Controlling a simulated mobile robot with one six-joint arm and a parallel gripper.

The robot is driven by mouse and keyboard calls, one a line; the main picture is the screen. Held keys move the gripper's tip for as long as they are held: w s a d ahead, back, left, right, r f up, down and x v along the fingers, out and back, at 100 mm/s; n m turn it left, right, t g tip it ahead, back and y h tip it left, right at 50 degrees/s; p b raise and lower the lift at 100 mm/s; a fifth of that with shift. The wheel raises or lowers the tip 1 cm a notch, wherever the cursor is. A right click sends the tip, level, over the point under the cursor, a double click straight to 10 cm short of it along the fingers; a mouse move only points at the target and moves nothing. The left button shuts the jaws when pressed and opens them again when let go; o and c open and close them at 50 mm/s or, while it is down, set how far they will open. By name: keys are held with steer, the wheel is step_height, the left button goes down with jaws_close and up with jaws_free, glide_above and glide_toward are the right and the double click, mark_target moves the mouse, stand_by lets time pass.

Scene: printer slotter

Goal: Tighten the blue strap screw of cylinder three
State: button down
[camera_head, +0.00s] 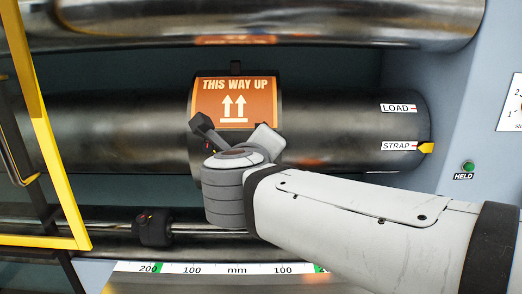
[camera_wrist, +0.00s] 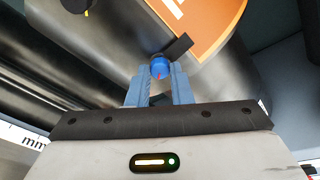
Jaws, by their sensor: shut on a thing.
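The blue strap screw (camera_wrist: 160,66) shows in the wrist view as a round blue head with a red mark. My gripper (camera_wrist: 161,76) is shut on it, with one blue finger on each side. A dark strap end lies beside the screw. The dark metal cylinder (camera_head: 340,125) carries an orange "THIS WAY UP" plate (camera_head: 235,101), its arrows pointing up. The plate's edge also shows in the wrist view (camera_wrist: 215,35). In the head view my wrist hides the screw and the fingertips.
A yellow pointer (camera_head: 426,147) sits at the STRAP label (camera_head: 399,146), below LOAD (camera_head: 398,107). The HELD lamp (camera_head: 468,167) is green. A yellow guard frame (camera_head: 48,150) stands left. A rod with a black clamp (camera_head: 153,228) and a mm scale (camera_head: 215,268) run below. Another cylinder (camera_head: 330,22) lies above.

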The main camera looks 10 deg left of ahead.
steer(key=shift+f, duration=0.1)
steer(key=c, duration=1.3)
jaws_free()
steer(key=a+v, duration=0.1)
steer(key=v, duration=0.6)
steer(key=shift+s+d+p, duration=0.4)
steer(key=shift+d+p, duration=0.05)
steer(key=shift+d, duration=0.1)
